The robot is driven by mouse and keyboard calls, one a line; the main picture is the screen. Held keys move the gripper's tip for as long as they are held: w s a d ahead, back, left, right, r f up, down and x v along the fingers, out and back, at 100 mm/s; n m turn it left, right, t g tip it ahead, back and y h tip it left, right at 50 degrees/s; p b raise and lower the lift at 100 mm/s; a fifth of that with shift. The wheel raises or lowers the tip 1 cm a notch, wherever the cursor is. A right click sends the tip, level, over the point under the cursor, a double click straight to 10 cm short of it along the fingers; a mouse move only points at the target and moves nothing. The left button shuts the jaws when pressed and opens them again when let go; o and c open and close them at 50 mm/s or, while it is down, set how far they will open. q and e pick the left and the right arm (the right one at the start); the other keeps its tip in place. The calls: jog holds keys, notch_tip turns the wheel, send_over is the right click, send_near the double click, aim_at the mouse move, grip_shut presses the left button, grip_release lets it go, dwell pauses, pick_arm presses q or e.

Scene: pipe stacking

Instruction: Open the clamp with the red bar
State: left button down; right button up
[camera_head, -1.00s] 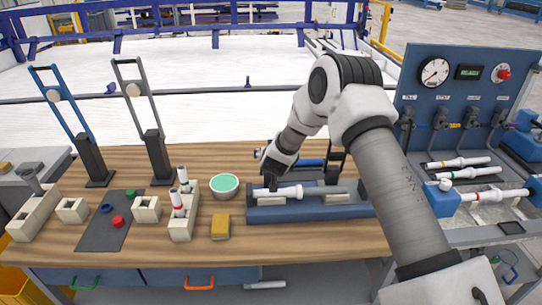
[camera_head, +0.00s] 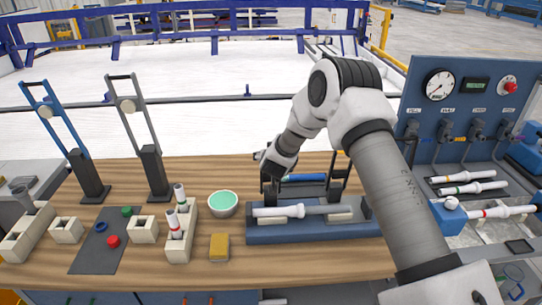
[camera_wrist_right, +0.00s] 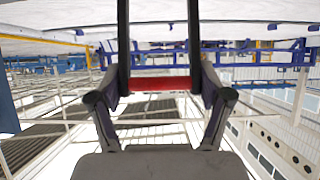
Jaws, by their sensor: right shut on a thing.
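In the right wrist view, a red bar (camera_wrist_right: 160,84) spans crosswise between two dark clamp arms. My right gripper (camera_wrist_right: 159,88) is shut on it, a finger at each side. In the head view, my right gripper (camera_head: 270,178) is above the left part of the blue clamp base (camera_head: 300,235); the red bar is hidden there. A white pipe piece (camera_head: 278,211) and a grey pipe (camera_head: 325,210) lie end to end along the base. Dark clamp arms (camera_head: 337,182) stand upright at its right side. My left gripper is not in view.
A blue cylinder (camera_head: 303,178) lies behind the base. A green-topped bowl (camera_head: 222,204), a yellow sponge (camera_head: 219,247) and a block holding pipes (camera_head: 181,235) are to its left. Two tall levers (camera_head: 155,165) stand further left. A gauge panel (camera_head: 470,105) stands at right.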

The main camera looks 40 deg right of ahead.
jog(key=shift+w+d+r, duration=0.15)
jog(key=shift+w+r, duration=0.05)
jog(key=shift+r, duration=0.3)
jog(key=o, duration=1.5)
jog(key=shift+f, duration=0.35)
jog(key=v, duration=1.2)
jog(key=shift+f, duration=0.1)
jog(key=shift+w, duration=0.1)
